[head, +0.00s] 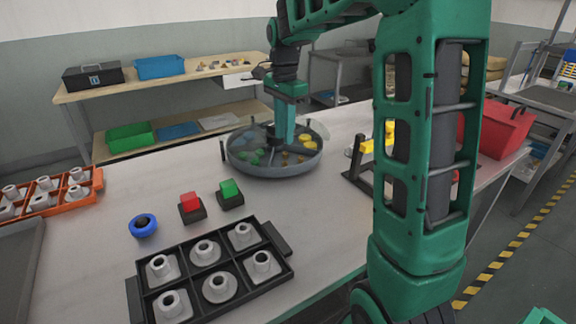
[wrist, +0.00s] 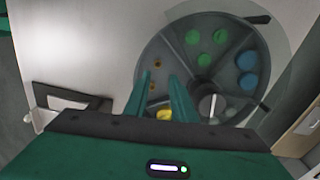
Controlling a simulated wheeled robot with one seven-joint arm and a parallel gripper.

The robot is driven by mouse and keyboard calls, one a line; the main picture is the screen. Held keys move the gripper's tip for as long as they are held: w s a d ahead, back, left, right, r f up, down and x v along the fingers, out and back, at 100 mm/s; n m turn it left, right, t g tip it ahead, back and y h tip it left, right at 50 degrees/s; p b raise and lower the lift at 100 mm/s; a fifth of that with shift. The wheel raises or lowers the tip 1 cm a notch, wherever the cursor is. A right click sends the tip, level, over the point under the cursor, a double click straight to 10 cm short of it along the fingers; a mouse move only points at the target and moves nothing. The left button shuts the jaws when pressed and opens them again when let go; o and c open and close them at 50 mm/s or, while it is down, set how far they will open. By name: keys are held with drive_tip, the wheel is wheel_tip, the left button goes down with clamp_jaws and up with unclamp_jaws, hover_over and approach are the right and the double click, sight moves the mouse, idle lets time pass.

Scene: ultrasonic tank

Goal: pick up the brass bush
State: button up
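A round grey sectioned tank (head: 275,171) stands on the table; it fills the middle of the wrist view (wrist: 143,62). My gripper (head: 284,146) points down over it. In the wrist view its two fingers (wrist: 160,76) are apart with nothing seen held between them. Small brass-coloured pieces (wrist: 153,86) lie in a section by the left finger, partly hidden by it; I cannot tell which is the bush. A yellow piece (wrist: 164,114) shows between the fingers, nearer the palm. Green discs (wrist: 205,60) and blue discs (wrist: 248,82) lie in other sections.
A clear cover (wrist: 275,35) juts past the tank's rim. A black tray (head: 222,268) of pale flanged parts, a blue ring (head: 143,225), a red button block (head: 190,204) and a green one (head: 230,191) are in front. A yellow-topped stand (head: 367,147) is close right.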

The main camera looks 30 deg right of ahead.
sight(285, 162)
drive_tip(key=shift+s+a+f, duration=0.1)
drive_tip(key=shift+f, duration=2.1)
drive_tip(key=shift+s+f, duration=0.1)
drive_tip(key=shift+f, duration=2.05)
clamp_jaws()
